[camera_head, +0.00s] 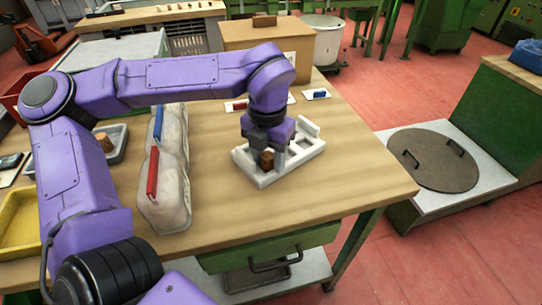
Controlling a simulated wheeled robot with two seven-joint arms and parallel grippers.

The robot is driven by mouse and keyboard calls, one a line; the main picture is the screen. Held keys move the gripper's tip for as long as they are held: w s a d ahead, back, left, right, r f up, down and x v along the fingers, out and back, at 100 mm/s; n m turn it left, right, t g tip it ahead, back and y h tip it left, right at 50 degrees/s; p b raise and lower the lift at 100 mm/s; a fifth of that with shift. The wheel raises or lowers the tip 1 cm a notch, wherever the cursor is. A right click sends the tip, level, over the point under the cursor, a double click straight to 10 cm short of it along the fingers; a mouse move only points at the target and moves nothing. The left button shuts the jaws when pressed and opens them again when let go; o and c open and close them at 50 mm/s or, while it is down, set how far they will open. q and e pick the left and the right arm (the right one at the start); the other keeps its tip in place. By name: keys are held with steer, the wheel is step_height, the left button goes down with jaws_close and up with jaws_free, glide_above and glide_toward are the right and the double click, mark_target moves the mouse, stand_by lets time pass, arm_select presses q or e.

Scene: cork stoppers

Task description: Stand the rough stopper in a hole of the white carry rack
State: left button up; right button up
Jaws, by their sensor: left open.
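Another brown cork stopper (104,142) is in the grey tray (118,151) at the left, partly behind my arm. Surface roughness is too small to tell. My right gripper is not in view.
A yellow tray (18,222) is at far left. The table right of the rack is clear.

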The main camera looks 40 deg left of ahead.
mark_target(265, 154)
arm_select(q)
steer(key=r, duration=0.2)
steer(key=a+r+p, duration=0.1)
steer(key=r, duration=0.1)
steer(key=shift+a, duration=0.1)
step_height(265, 154, up, 8)
steer(key=shift+d+p, duration=0.25)
steer(key=shift+p, duration=0.2)
steer(key=shift+r, duration=0.1)
